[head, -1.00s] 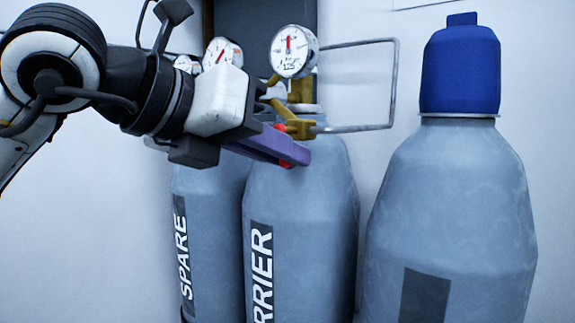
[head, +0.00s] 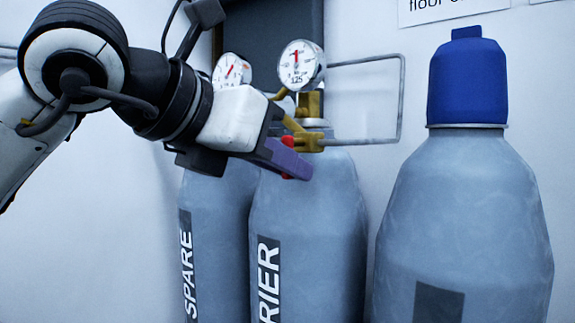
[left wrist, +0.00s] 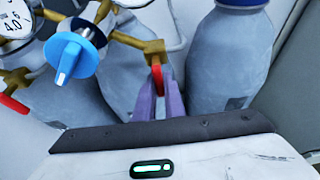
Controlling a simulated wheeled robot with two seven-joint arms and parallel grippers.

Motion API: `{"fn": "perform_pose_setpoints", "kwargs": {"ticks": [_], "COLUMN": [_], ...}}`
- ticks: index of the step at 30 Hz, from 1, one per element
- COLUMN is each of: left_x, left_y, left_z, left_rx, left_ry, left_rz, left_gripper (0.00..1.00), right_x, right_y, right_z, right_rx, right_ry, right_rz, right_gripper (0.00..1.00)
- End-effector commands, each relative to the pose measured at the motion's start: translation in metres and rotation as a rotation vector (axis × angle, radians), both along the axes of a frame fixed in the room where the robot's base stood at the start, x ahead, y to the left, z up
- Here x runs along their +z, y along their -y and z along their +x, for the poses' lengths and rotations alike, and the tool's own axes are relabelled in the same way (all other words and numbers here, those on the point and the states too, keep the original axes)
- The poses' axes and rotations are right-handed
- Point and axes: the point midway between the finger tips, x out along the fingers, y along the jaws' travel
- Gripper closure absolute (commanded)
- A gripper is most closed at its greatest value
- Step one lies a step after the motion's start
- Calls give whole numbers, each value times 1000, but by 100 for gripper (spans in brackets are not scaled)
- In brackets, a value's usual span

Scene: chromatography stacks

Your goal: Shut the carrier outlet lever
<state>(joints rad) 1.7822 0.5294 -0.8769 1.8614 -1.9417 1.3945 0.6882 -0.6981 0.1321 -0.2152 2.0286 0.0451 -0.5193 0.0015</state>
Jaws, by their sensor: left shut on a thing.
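The carrier cylinder (head: 310,215) is grey with a part-hidden "CARRIER" label. It stands upright in the middle of the head view, with a gauge (head: 301,65) and brass outlet valve (head: 312,141) on top. My left gripper (head: 296,168) has purple fingers and reaches in from the left, just below the valve. In the left wrist view its fingers (left wrist: 158,100) are closed around the red outlet lever (left wrist: 157,76), which hangs from the brass valve body (left wrist: 154,48). In the head view the fingers hide most of the lever. My right gripper is not in view.
The spare cylinder (head: 212,230) stands close on the left, with its own gauge (head: 231,70). Another red lever (left wrist: 12,103) and a blue knob (left wrist: 68,58) show in the left wrist view. A blue-capped cylinder (head: 465,215) stands right. A metal tube loop (head: 401,98) runs beside the valve.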

Motion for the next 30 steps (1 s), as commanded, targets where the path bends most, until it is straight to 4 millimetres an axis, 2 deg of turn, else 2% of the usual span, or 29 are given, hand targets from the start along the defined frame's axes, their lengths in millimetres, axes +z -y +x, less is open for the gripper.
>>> {"fn": "perform_pose_setpoints", "kwargs": {"ticks": [1,4,15,30], "left_x": [1,1,3,36], "left_y": [-1,-1,-3,-50], "left_z": [0,0,-4,-68], "left_rx": [2,1,1,2], "left_ry": [5,4,3,4], "left_rz": [1,0,-1,-1], "left_gripper": [87,72,72,72], "right_x": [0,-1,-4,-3], "right_y": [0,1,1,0], "right_z": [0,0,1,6], "right_rx": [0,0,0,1], "right_ry": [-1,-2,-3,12], "right_rz": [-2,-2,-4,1], "right_gripper": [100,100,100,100]}}
